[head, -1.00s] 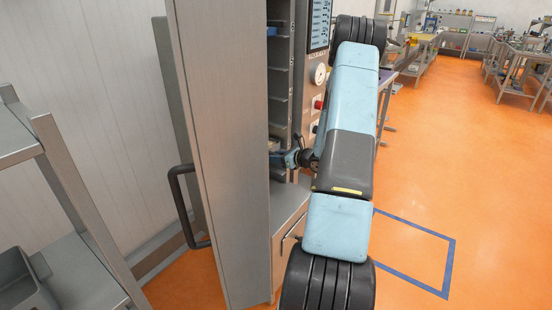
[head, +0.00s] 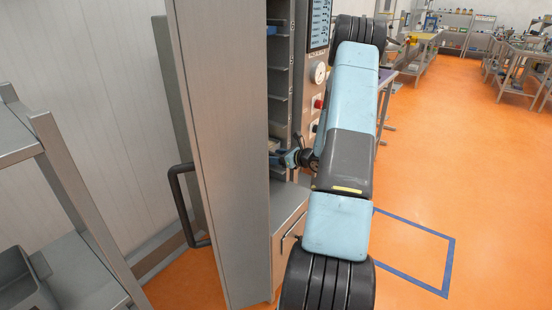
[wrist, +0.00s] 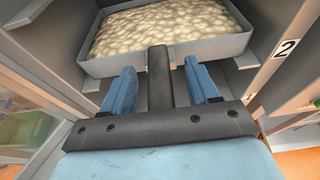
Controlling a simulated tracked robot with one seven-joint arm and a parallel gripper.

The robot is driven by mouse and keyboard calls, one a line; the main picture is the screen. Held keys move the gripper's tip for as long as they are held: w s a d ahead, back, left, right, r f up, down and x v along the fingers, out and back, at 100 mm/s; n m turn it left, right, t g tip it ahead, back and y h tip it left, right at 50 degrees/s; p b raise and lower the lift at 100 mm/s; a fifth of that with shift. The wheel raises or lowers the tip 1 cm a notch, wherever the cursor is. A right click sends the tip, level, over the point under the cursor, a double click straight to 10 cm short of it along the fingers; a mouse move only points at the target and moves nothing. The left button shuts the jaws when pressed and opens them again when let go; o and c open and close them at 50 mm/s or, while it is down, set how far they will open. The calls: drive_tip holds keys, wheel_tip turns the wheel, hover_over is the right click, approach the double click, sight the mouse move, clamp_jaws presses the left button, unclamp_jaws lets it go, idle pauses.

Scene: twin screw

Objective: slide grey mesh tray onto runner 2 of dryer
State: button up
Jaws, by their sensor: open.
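A grey tray (wrist: 168,50) filled with pale, lumpy pieces fills the top of the wrist view, inside the dryer. Its mesh cannot be made out. A dark bar (wrist: 160,78), apparently its handle, reaches from the tray's near wall toward my palm. My gripper (wrist: 161,80) is open, with one blue finger on each side of the bar and gaps between. The label 2 (wrist: 287,47) is on the dryer frame right of the tray. In the head view my gripper (head: 290,158) is at the dryer opening (head: 280,100); the tray is mostly hidden there.
The dryer door (head: 222,150) stands open on the left, close to my arm, with a dark handle (head: 183,205). A grey rack (head: 65,180) stands at the far left. A control panel with a red button (head: 318,104) is behind my arm. Open orange floor lies right.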

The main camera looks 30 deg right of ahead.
drive_tip(key=v, duration=1.3)
drive_tip(key=shift+s, duration=0.35)
